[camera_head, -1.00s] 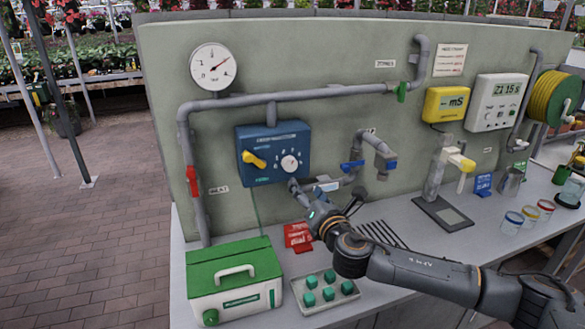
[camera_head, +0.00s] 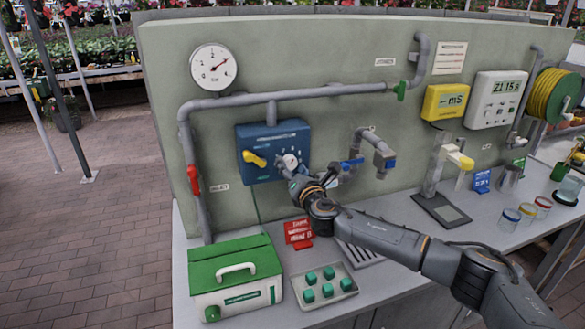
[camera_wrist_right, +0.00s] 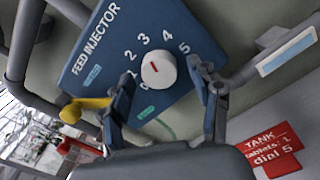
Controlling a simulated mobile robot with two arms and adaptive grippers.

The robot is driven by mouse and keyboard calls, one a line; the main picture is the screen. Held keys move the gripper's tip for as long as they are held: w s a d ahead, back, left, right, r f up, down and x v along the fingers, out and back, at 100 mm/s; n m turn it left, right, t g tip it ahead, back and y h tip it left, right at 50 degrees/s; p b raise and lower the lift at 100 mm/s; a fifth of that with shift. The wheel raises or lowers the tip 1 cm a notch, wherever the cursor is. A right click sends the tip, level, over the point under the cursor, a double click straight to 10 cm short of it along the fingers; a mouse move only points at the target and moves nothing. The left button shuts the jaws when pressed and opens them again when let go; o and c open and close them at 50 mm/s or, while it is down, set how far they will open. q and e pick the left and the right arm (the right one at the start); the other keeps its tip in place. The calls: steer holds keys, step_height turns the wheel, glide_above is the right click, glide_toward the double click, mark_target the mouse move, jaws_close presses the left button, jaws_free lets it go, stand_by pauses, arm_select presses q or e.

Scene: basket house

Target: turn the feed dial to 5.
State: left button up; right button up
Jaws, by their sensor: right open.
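The blue feed injector box (camera_head: 262,139) is mounted on the grey panel; its lettering also shows in the right wrist view (camera_wrist_right: 98,52). Its white round dial (camera_wrist_right: 159,70) has a short red mark and numbers around it, with 5 at the right. I cannot tell exactly which number the mark points to. My right gripper (camera_wrist_right: 166,92) is open, its fingers on either side of the dial, with gaps showing. In the head view, my right gripper (camera_head: 297,171) partly covers the dial (camera_head: 290,161). My left gripper is out of view.
A yellow lever (camera_head: 255,158) sits left of the dial on the box. A blue-handled tap (camera_head: 352,163) is close on the right. A red card (camera_wrist_right: 275,150) reads "dial 5". A green-lidded box (camera_head: 234,270) and a tray of green blocks (camera_head: 340,295) stand on the bench below.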

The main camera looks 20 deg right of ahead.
steer(key=c, duration=1.2)
steer(key=shift+f+m, duration=0.1)
steer(key=shift+m, duration=0.3)
steer(key=m+b, duration=0.1)
steer(key=m, duration=0.1)
steer(key=shift+m, duration=0.3)
steer(key=m+b, duration=0.1)
steer(key=m, duration=0.2)
steer(key=shift+m, duration=0.3)
steer(key=m+b, duration=0.1)
steer(key=m, duration=0.3)
steer(key=shift+a+m, duration=0.1)
steer(key=shift+m, duration=0.2)
steer(key=m, duration=0.4)
steer(key=shift+r, duration=0.2)
steer(key=shift+m, duration=0.3)
